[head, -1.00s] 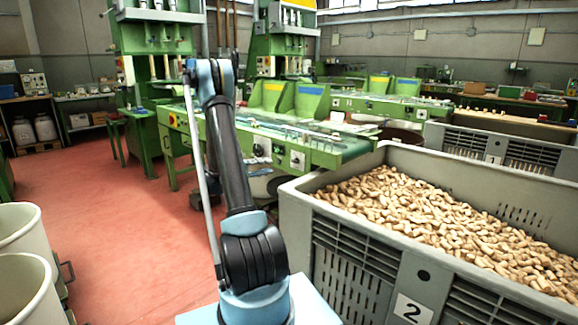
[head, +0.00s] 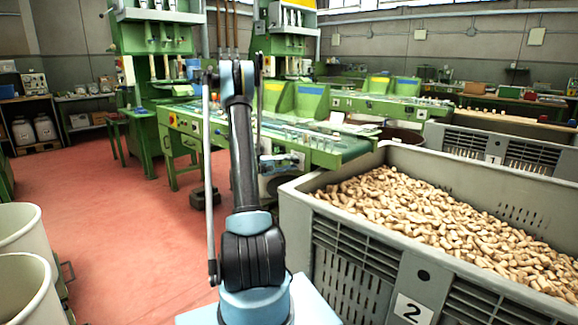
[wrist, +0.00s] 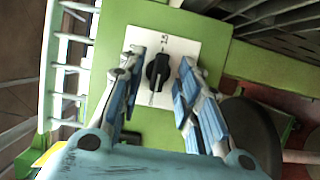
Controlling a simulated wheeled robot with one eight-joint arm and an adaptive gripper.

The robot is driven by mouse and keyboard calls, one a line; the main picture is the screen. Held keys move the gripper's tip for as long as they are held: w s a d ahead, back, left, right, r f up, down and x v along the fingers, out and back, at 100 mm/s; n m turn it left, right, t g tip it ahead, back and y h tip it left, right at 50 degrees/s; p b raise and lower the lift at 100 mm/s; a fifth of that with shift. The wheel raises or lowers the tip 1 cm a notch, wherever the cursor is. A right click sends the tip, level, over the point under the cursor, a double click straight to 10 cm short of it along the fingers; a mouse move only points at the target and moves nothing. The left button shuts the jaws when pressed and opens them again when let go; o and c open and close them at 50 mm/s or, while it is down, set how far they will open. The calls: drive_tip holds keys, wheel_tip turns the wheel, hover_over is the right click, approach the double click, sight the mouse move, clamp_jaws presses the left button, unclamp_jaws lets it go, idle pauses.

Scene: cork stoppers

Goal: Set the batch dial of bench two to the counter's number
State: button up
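In the wrist view a black dial knob (wrist: 158,72) sits on a white plate (wrist: 180,50) fixed to a green panel (wrist: 120,18). Small print that looks like "1..5" shows at the plate's upper edge, turned sideways; I cannot read the setting surely. My gripper (wrist: 161,60) is open, with one blue-padded finger on each side of the knob. Gaps show between knob and fingers. In the head view my arm reaches to the near end of the green bench (head: 325,157), where the gripper is small and partly hidden. No counter number is readable.
A grey crate numbered 2 (head: 385,270), full of corks (head: 420,220), stands close on the right. Pale bins (head: 22,285) stand at the lower left. Green machines (head: 155,40) stand behind.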

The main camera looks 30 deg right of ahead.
clamp_jaws()
drive_tip(key=shift+m, duration=0.4)
drive_tip(key=m+y, duration=0.1)
drive_tip(key=m, duration=0.1)
drive_tip(key=m+y, duration=0.1)
drive_tip(key=m, duration=0.1)
drive_tip(key=shift+s+r+t, duration=0.1)
drive_tip(key=shift+r+t, duration=0.1)
drive_tip(key=shift+t, duration=0.2)
drive_tip(key=m+t, duration=0.1)
drive_tip(key=m, duration=0.1)
drive_tip(key=m+y, duration=0.1)
drive_tip(key=m, duration=0.1)
drive_tip(key=shift+s+r+t+y, duration=0.15)
drive_tip(key=shift+t+y, duration=0.15)
drive_tip(key=shift+t, duration=0.1)
drive_tip(key=m+t, duration=0.1)
drive_tip(key=m, duration=0.1)
drive_tip(key=m+t+y, duration=0.1)
drive_tip(key=m, duration=0.1)
drive_tip(key=shift+s+d+r+t+y, duration=0.1)
drive_tip(key=shift+s+t+y, duration=0.1)
drive_tip(key=shift+t+y, duration=0.1)
drive_tip(key=m+t, duration=0.1)
drive_tip(key=m, duration=0.1)
drive_tip(key=m+t, duration=0.1)
drive_tip(key=m, duration=0.1)
drive_tip(key=shift+s+m+t+y, duration=0.2)
drive_tip(key=shift+m+t+y, duration=0.1)
drive_tip(key=shift+t, duration=0.1)
